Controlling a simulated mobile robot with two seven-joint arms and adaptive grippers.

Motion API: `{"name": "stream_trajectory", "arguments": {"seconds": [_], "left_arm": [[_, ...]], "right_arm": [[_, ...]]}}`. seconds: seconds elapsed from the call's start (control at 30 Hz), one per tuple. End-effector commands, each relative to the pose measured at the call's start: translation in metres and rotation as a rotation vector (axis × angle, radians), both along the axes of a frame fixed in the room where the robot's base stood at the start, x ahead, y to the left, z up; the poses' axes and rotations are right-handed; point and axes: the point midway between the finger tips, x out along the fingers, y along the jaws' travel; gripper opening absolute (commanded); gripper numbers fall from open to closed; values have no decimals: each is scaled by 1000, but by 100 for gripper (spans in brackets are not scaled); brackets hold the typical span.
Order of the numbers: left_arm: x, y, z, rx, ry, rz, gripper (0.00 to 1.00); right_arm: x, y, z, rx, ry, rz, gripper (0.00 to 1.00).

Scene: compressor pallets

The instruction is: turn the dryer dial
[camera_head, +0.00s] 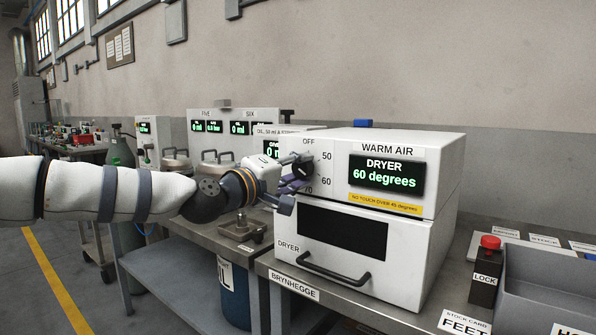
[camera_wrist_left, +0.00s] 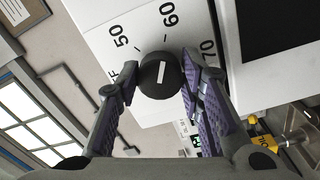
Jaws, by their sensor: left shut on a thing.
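The dryer (camera_head: 436,185) is a white box on the bench, with a display (camera_head: 386,176) that reads "DRYER 60 degrees". Its black round dial (camera_wrist_left: 160,76) has a white pointer line and sits among the marks 50, 60 and 70 in the left wrist view. The line points roughly toward 60. My left gripper (camera_head: 298,180) is at the dryer's front left, with its fingers on both sides of the dial. In the left wrist view the gripper (camera_wrist_left: 160,88) is shut on the dial. In the head view the fingers partly cover the dial. My right gripper is not in view.
A dark handle (camera_head: 335,278) crosses the dryer's lower door. A red-topped lock post (camera_head: 487,262) and a grey bin (camera_head: 545,285) stand to the right. White units with green displays (camera_head: 235,127) stand behind my left arm. A metal fixture (camera_head: 241,228) is on the bench below the gripper.

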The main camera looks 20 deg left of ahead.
Motion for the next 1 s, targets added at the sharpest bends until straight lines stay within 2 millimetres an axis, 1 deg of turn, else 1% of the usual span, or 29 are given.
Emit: {"name": "stream_trajectory", "arguments": {"seconds": [0.2,0.23,0.27,0.3,0.57,0.67,0.77,0.9,1.0], "left_arm": [[0,0,-1,2,1,-1,6],[0,-1,-1,2,1,-1,39],[0,-1,-1,2,1,-1,46],[0,-1,-1,2,1,-1,55],[0,0,0,1,0,-1,55],[-6,3,0,1,0,0,55],[-26,10,1,0,-2,-2,55],[-63,24,0,-3,-2,-1,55],[-86,32,-1,-3,-2,-1,55]], "right_arm": [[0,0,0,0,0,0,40],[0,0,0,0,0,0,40],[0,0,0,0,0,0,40],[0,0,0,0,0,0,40],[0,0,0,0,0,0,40],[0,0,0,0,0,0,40],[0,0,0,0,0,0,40],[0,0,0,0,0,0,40],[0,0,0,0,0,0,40]]}}
